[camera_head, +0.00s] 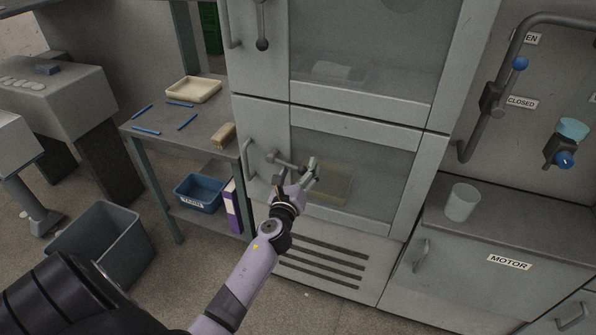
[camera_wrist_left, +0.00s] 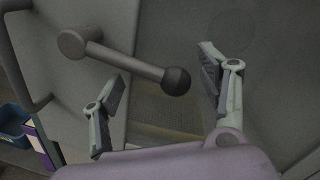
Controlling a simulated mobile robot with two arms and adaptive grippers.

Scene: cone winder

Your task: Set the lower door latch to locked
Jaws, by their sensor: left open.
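The lower door (camera_head: 380,165) of the grey cabinet is shut and has a window. Its latch (camera_head: 287,164) is a lever with a dark ball knob, on the door's left side near the D-shaped handle (camera_head: 250,158). In the left wrist view the latch lever (camera_wrist_left: 130,62) runs from a round pivot at upper left to the ball knob at lower right. My left gripper (camera_head: 296,178) is at the latch, open. In the left wrist view its fingers (camera_wrist_left: 160,98) stand apart either side of the knob end; contact cannot be told. My right gripper is not in view.
The upper door has its own latch (camera_head: 262,42), hanging down. Left of the cabinet is a side table (camera_head: 160,132) with a cream tray (camera_head: 193,90), blue sticks and a brush. A blue bin (camera_head: 199,193) sits on its lower shelf. A motor housing (camera_head: 500,235) with a cup stands right.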

